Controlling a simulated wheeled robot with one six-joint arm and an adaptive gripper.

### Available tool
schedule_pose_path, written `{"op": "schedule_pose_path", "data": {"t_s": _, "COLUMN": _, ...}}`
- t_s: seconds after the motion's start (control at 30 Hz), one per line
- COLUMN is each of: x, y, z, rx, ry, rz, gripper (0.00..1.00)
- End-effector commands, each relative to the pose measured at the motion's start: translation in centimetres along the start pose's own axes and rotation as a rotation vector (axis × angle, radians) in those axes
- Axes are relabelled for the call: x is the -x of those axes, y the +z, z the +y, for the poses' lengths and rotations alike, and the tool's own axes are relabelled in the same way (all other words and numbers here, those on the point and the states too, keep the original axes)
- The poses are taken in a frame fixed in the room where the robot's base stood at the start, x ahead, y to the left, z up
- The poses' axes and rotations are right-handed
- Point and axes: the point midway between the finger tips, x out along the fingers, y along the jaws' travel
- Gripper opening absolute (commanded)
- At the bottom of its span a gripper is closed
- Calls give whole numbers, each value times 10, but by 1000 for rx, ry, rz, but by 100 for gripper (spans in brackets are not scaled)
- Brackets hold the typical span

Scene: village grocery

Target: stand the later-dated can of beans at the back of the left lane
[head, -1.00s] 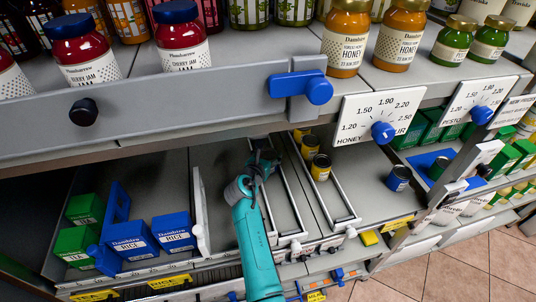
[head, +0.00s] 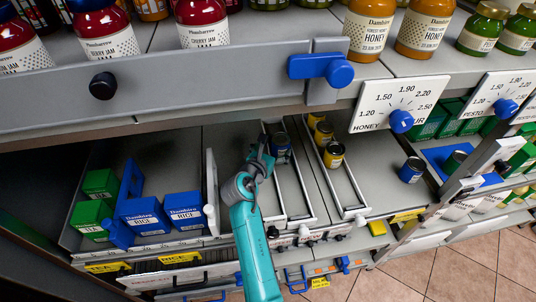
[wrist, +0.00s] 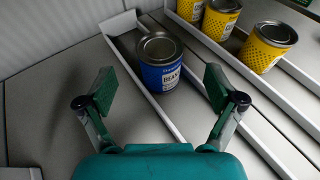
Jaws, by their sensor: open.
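A blue can of beans (head: 281,148) stands upright near the back of the left lane (head: 296,196). In the wrist view the same can (wrist: 160,62) shows a blue label with a partly readable word and a bare metal lid; I cannot read a date. My gripper (head: 264,158) is at the left edge of this lane. In the wrist view my open gripper (wrist: 158,92) has its fingers wide apart, with the can beyond and between them, apparently touching neither. A second blue can (head: 412,170) stands on the shelf to the right, outside the lanes.
Several yellow cans (head: 334,155) stand in the right lane (head: 349,193). A white divider (head: 211,190) rises left of my arm, with blue rice boxes (head: 184,211) and green tea boxes (head: 92,220) beyond. The upper shelf's grey front (head: 200,83) overhangs the lanes.

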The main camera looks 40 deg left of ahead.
Motion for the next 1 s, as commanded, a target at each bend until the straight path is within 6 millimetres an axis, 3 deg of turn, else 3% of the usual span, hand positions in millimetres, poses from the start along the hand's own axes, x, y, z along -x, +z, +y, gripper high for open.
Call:
{"op": "schedule_pose_path", "data": {"t_s": 0.1, "x": 21, "y": -1, "z": 1, "rx": 0, "ry": 2, "rz": 0, "gripper": 93}}
{"op": "schedule_pose_path", "data": {"t_s": 0.3, "x": 40, "y": 0, "z": 0, "rx": 0, "ry": 2, "rz": 0, "gripper": 93}}
{"op": "schedule_pose_path", "data": {"t_s": 1.0, "x": 44, "y": 0, "z": 0, "rx": 0, "ry": 1, "rz": 0, "gripper": 93}}
